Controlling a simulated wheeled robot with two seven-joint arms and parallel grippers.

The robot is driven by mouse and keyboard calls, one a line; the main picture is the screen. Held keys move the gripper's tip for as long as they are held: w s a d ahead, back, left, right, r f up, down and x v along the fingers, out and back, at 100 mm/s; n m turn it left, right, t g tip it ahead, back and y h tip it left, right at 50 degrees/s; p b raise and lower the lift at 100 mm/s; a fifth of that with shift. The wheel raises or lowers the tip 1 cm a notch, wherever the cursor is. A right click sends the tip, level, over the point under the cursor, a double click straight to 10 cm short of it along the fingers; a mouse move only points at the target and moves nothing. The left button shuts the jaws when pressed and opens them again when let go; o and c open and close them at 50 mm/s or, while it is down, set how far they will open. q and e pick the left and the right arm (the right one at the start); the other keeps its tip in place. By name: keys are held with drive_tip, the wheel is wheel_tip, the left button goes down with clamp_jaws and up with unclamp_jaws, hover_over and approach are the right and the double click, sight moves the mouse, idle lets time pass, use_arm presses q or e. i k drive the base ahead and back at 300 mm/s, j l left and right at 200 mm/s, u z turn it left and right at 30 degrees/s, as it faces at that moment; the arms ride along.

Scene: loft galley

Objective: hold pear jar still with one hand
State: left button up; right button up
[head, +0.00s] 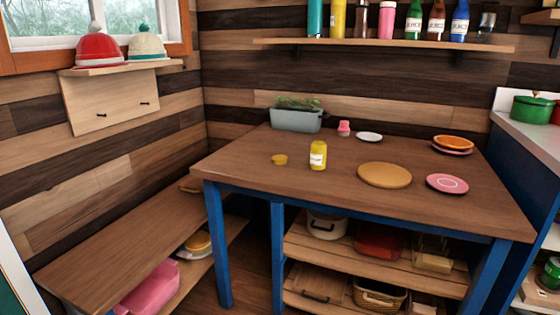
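A small yellow jar (318,156) with a pale label stands upright on the wooden table, left of the round wooden board; it looks like the pear jar, but the label is too small to read. Nothing touches the jar. Neither of my grippers shows in the head view.
The table (225,169) also bears a round board (384,175), a pink plate (447,183), stacked plates (453,142), a white saucer (369,137), a small pink item (344,128) and a grey planter (296,120). The table front before the jar is clear. A bench (120,250) stands left.

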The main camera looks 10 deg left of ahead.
sight(318, 148)
drive_tip(key=i+j+u, duration=0.4)
drive_tip(key=i+j, duration=0.3)
drive_tip(key=i, duration=0.1)
